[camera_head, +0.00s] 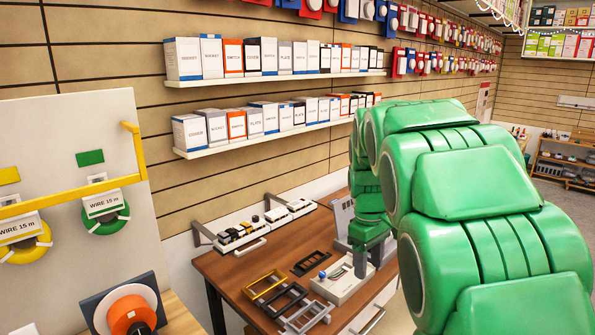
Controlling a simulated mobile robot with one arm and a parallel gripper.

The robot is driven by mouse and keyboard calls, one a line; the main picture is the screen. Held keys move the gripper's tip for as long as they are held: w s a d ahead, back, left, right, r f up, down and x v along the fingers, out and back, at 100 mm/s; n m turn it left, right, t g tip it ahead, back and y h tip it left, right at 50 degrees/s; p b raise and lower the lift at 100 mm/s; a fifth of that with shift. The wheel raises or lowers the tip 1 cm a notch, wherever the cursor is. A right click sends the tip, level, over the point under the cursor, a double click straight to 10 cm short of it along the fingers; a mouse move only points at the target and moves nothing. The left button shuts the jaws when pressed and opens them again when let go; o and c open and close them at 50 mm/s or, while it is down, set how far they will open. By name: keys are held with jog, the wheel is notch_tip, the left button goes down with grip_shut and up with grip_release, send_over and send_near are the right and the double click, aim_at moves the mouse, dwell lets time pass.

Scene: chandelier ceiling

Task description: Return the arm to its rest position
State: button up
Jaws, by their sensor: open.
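My green arm fills the right half of the head view and reaches forward over the wooden table (225,268). My gripper (366,262) points down over the table's right part, with its grey fingers beside or just above a pale box-shaped unit (338,286). It is open, and I see nothing held in it. I cannot tell whether the fingertips touch the unit. Part of the gripper and the table's right end are hidden behind my arm.
Yellow, black and grey frames (306,316) lie on the table front. A rail with modules (240,234) stands along its back. Two shelves of small boxes (276,60) line the wall. A white panel with wire spools (65,150) stands at left.

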jog(key=s+f+m, duration=0.1)
jog(key=s+m, duration=0.3)
jog(key=s, duration=1.4)
jog(key=s+a+f+m, duration=0.1)
jog(key=s+m, duration=0.3)
jog(key=s, duration=1.5)
jog(key=shift+a+f+g+y, duration=0.15)
jog(key=shift+f+g+y, duration=0.2)
jog(key=shift+f, duration=0.2)
